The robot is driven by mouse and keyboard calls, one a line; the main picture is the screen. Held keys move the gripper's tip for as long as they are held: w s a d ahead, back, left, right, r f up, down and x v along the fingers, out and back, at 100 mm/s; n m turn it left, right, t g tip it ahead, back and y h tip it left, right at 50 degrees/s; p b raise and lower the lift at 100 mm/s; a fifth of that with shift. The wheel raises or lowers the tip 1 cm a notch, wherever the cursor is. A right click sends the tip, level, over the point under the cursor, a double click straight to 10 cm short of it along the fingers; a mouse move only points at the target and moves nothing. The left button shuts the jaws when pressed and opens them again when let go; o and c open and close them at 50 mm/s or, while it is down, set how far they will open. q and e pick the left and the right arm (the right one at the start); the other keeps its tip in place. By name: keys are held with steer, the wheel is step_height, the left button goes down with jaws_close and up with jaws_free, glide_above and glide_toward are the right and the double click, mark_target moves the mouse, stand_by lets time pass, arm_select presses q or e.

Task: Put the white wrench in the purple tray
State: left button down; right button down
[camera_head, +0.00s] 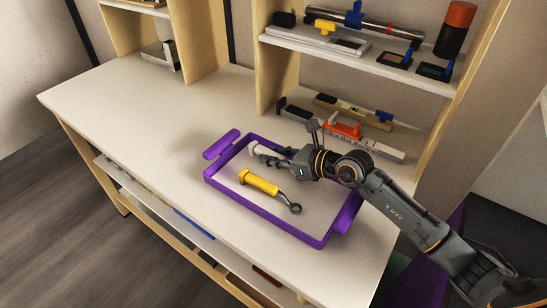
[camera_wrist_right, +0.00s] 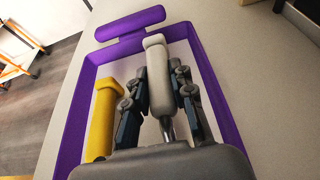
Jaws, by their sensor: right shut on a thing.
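The purple tray (camera_head: 277,222) sits on the white bench top, and its rim also shows in the right wrist view (camera_wrist_right: 70,127). My right gripper (camera_head: 262,153) reaches over the tray's far part. It is shut on the white wrench (camera_wrist_right: 158,75), gripping the white handle between its two fingers. In the head view only the handle's end (camera_head: 254,147) shows; the rest is hidden by the gripper. The wrench is inside the tray's outline; I cannot tell whether it touches the tray floor. My left gripper is not in view.
A yellow-handled wrench (camera_head: 260,183) lies in the tray beside the gripper, and it also shows in the right wrist view (camera_wrist_right: 102,120). Shelves (camera_head: 350,50) with several tools stand behind. The bench left of the tray (camera_head: 130,110) is clear.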

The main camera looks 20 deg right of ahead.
steer(key=shift+f, duration=0.55)
steer(key=shift+f, duration=0.25)
steer(key=c, duration=1.1)
jaws_free()
steer(key=shift+r, duration=0.1)
